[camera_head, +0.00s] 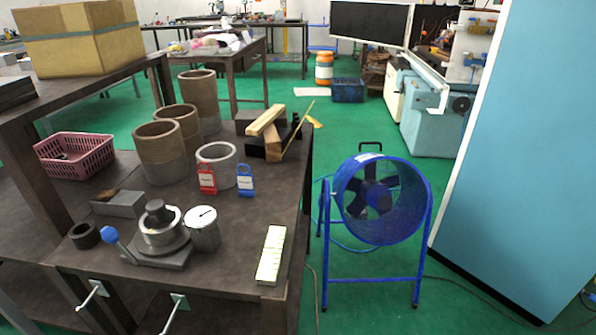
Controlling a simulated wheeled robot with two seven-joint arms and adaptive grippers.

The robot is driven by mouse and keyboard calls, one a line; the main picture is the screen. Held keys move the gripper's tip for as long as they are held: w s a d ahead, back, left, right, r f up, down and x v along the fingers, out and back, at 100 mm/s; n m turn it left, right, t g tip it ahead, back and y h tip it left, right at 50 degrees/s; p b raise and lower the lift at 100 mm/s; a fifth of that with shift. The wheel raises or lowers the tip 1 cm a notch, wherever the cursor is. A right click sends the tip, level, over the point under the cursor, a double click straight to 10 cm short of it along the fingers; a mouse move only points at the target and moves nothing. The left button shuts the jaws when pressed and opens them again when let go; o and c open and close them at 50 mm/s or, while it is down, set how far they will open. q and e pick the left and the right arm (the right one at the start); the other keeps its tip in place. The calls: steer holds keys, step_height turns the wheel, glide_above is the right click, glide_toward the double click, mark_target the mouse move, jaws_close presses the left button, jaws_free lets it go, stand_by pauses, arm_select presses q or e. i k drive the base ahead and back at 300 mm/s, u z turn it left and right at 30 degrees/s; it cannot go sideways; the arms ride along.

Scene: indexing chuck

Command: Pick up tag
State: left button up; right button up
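A red tag (207,181) and a blue tag (246,182) stand upright side by side on the dark workbench (255,215), each with a loop at its top and a pale label. They are in front of a light grey ring-shaped cylinder (217,160); I cannot tell whether they touch it. The indexing chuck (160,230) with a blue-knobbed lever (111,235) sits nearer the front. A metal cylinder with a dark line on top (203,228) stands just right of it. Neither of my grippers shows in this view.
Tall brown-grey cylinders (160,150) stand behind the tags. Wood and dark blocks (270,128) lie at the back right. A pale yellow-green strip (271,254) lies at the front right corner. A blue fan (378,200) stands on the floor. Bench surface right of the blue tag is clear.

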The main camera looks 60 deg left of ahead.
mark_target(245, 184)
steer(key=i, duration=0.4)
steer(key=u, duration=2.65)
